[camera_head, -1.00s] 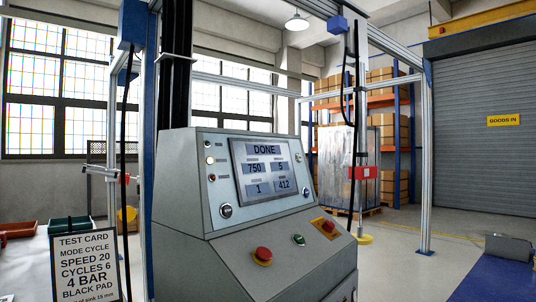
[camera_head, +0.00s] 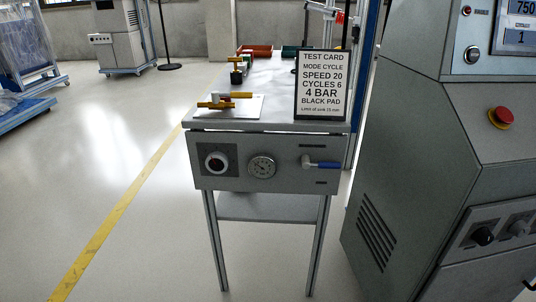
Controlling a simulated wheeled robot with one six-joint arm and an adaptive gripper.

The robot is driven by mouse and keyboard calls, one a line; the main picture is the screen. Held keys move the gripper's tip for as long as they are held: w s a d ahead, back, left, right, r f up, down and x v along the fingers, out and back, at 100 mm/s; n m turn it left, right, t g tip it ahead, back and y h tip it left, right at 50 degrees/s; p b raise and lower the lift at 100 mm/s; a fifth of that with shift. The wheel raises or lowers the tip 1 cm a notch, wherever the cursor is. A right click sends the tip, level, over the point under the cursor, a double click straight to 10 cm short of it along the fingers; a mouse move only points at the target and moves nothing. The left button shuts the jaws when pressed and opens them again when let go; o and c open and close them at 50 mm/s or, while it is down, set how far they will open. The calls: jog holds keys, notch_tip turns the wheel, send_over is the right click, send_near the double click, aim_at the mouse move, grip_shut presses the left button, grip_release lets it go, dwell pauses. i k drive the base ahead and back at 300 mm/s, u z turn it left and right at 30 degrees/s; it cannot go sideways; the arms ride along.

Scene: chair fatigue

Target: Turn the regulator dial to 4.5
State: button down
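The regulator dial is probably the round black knob with a pale centre (camera_head: 216,162), on a dark square plate at the left of the bench's front panel (camera_head: 290,182). Its setting is too small to read. A round pressure gauge (camera_head: 262,167) sits to its right; its needle reading cannot be made out. A lever valve with a blue handle (camera_head: 323,165) is further right, its handle lying level. A test card (camera_head: 323,84) stands on the bench and reads 4 BAR. My gripper is not in view.
The grey machine cabinet (camera_head: 420,130) stands close to the bench's right, with a red stop button (camera_head: 501,117) and black knobs (camera_head: 483,236). Brass-coloured parts (camera_head: 226,99) lie on the bench top. The floor in front and left is clear, with a yellow line (camera_head: 115,212).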

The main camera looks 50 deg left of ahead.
aim_at(217, 162)
jog(key=u, duration=1.4)
jog(key=k, duration=0.6)
jog(key=u, duration=0.9)
